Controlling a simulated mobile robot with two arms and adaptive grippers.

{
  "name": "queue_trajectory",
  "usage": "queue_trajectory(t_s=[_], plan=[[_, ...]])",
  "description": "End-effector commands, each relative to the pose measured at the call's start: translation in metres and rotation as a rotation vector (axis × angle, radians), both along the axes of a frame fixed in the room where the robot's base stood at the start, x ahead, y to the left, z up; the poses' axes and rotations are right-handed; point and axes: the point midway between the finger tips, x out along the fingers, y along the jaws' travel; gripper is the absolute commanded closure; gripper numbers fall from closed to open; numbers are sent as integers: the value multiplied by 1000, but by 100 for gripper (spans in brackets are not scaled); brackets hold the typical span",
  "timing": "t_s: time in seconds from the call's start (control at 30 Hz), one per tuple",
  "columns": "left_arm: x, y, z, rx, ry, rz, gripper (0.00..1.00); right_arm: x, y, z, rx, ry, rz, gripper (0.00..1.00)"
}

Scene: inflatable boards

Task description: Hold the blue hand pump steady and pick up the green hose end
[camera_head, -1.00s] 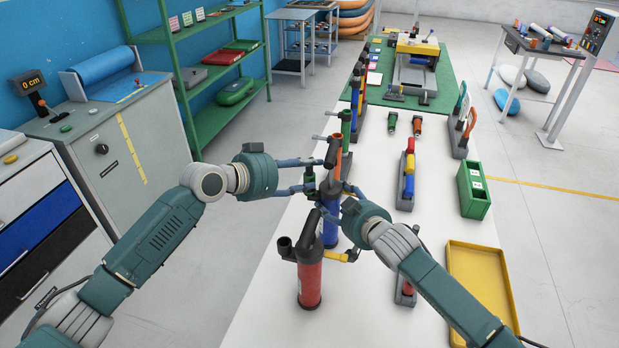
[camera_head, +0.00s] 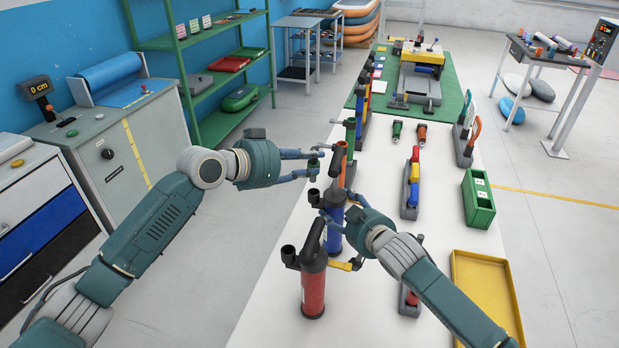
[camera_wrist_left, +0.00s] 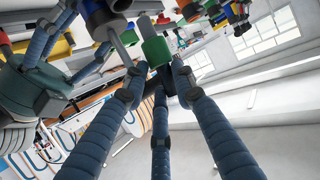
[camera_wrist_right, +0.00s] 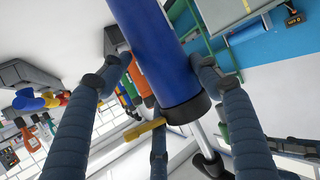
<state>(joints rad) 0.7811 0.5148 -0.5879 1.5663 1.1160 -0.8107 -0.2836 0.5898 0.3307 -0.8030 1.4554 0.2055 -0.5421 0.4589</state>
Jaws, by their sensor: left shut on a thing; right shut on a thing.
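The blue hand pump (camera_head: 331,238) stands upright on the white table, with its dark handle at the top. My right gripper (camera_head: 343,208) is shut around its blue barrel, which fills the space between the fingers in the right wrist view (camera_wrist_right: 160,50). My left gripper (camera_head: 318,158) is beside the pump's top, on its left. In the left wrist view its fingers are closed on a dark fitting with a green sleeve, the green hose end (camera_wrist_left: 155,50). The fingers partly hide the dark part. The hose's run is not clear in the head view.
A red pump (camera_head: 313,290) stands in front of the blue one, and other pumps stand in a row behind. A yellow tray (camera_head: 456,290) and a green box (camera_head: 478,200) are at the right.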

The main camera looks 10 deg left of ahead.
Motion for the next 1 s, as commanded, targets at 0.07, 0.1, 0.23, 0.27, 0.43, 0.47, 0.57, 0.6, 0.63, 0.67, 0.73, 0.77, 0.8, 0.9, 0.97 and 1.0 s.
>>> queue_trajectory(t_s=[0.07, 0.1, 0.23, 0.27, 0.43, 0.47, 0.57, 0.6, 0.63, 0.67, 0.73, 0.77, 0.8, 0.9, 0.97, 1.0], plan=[[0, -1, 16, 1, 0, -3, 100, -1, -1, -4, -3, 7, -1, 77], [-1, -1, 23, 2, 2, -2, 100, -1, -1, -4, -3, 7, -1, 77], [-1, -1, 40, 2, 5, -2, 100, -1, -1, -4, -2, 8, -2, 77], [-1, -1, 43, 2, 5, -2, 100, -1, -1, -4, -2, 8, -2, 77], [-2, -1, 49, 2, 10, -3, 100, -1, -1, -4, -2, 8, -2, 77], [-2, -1, 49, 2, 10, -3, 100, -1, -1, -4, -2, 8, -2, 77], [-2, -1, 49, 3, 11, -3, 100, -1, -1, -4, -2, 8, -2, 77], [-2, -1, 48, 3, 11, -3, 100, -1, -1, -4, -2, 8, -2, 77], [-2, -1, 48, 3, 11, -3, 100, -1, -1, -4, -2, 8, -2, 36], [-2, -1, 48, 3, 11, -3, 100, -1, -1, -4, -2, 7, -2, 30], [-2, -1, 48, 3, 11, -3, 100, -1, -1, -4, -2, 7, -2, 16], [-2, -1, 48, 3, 11, -3, 100, -1, -1, -3, -1, 6, -2, 16], [-2, -1, 48, 3, 11, -3, 100, -1, -1, -3, -1, 6, -2, 16], [-2, -1, 48, 3, 11, -3, 100, 0, -1, -2, 0, 4, -2, 16], [-2, -2, 48, 3, 11, -3, 100, 0, -1, -2, 0, 4, -2, 16], [-2, -2, 48, 3, 11, -3, 100, 0, 0, -2, 0, 3, -2, 16]])
